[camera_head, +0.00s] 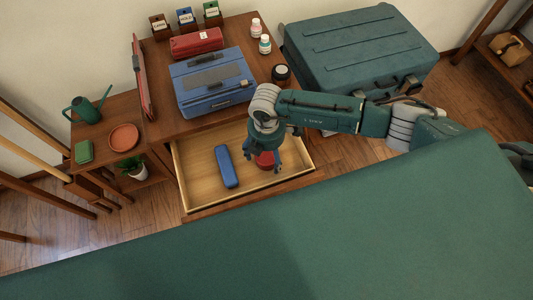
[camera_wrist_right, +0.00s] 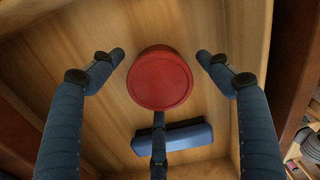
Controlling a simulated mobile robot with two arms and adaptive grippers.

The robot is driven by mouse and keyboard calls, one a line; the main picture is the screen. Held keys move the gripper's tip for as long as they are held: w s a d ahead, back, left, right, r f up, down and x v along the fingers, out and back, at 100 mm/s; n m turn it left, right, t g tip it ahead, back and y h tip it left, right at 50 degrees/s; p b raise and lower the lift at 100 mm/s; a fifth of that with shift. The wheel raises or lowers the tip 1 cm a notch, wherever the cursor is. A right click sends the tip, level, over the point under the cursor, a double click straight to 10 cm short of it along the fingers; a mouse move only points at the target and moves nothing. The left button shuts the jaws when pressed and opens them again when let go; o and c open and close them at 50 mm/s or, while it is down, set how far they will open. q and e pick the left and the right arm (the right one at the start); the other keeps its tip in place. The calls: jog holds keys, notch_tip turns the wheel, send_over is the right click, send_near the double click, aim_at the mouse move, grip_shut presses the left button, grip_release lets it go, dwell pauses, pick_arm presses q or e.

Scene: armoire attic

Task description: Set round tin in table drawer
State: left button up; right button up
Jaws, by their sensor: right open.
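A red round tin (camera_head: 265,160) lies inside the open table drawer (camera_head: 200,190), near its right part. It also shows in the right wrist view (camera_wrist_right: 159,79), with its round red top facing the camera. My right gripper (camera_head: 263,167) is over the drawer, above the tin. In the wrist view its fingers (camera_wrist_right: 161,58) are spread on both sides of the tin, with gaps on both sides. A blue case (camera_head: 226,166) lies in the drawer to the left of the tin. My left gripper is not in view.
A blue typewriter (camera_head: 212,82), a red case (camera_head: 196,43), small bottles (camera_head: 264,44) and a dark jar (camera_head: 281,74) stand on the table. A green suitcase (camera_head: 360,45) is at the right. A side shelf at left holds a watering can (camera_head: 88,108).

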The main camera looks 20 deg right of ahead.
aim_at(267, 155)
notch_tip(267, 155, up, 12)
jog(key=b, duration=0.1)
jog(key=shift+r, duration=0.2)
dwell(0.6)
